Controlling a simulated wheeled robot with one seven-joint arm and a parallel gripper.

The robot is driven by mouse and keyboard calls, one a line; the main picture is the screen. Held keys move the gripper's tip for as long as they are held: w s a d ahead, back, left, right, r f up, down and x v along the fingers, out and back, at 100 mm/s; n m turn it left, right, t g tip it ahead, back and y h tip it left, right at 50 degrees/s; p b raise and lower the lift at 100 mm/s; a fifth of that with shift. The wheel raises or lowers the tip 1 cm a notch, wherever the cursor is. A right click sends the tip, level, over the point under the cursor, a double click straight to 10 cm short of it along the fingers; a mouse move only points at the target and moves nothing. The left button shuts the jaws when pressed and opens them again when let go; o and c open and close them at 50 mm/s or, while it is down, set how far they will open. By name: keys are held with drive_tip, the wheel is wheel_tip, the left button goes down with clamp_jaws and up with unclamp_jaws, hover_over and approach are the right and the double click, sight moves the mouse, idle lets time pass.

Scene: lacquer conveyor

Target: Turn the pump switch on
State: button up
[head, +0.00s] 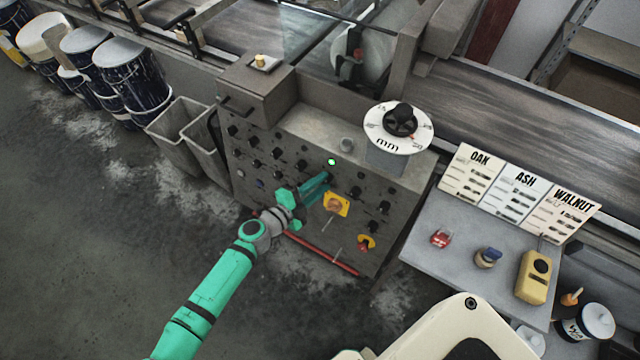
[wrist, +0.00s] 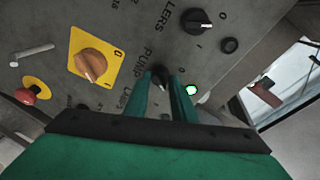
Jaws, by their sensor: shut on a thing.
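The control panel (head: 290,225) is a grey cabinet face with rows of black knobs. My gripper (head: 325,179) reaches its upper right part. In the wrist view, my gripper (wrist: 163,85) is shut on a small black knob, the pump switch (wrist: 160,74), beside the lettering "PUMP". The fingers hide part of the knob, so I cannot tell which way it points. A green lamp (wrist: 190,91) glows right beside the fingers; it also shows in the head view (head: 331,162).
An orange rotary switch on a yellow plate (wrist: 90,64) and a red stop button (wrist: 26,96) are close by. Another black knob (wrist: 196,21) is near the "LERS" lettering. A round mm dial (head: 398,128) stands above the panel. A side table (head: 465,255) is at right.

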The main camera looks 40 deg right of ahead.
drive_tip(key=shift+s, duration=0.1)
drive_tip(key=o, duration=1.1)
drive_tip(key=shift+c, duration=0.2)
drive_tip(key=v, duration=1)
drive_tip(key=shift+a, duration=0.35)
drive_tip(key=shift+s+r, duration=0.1)
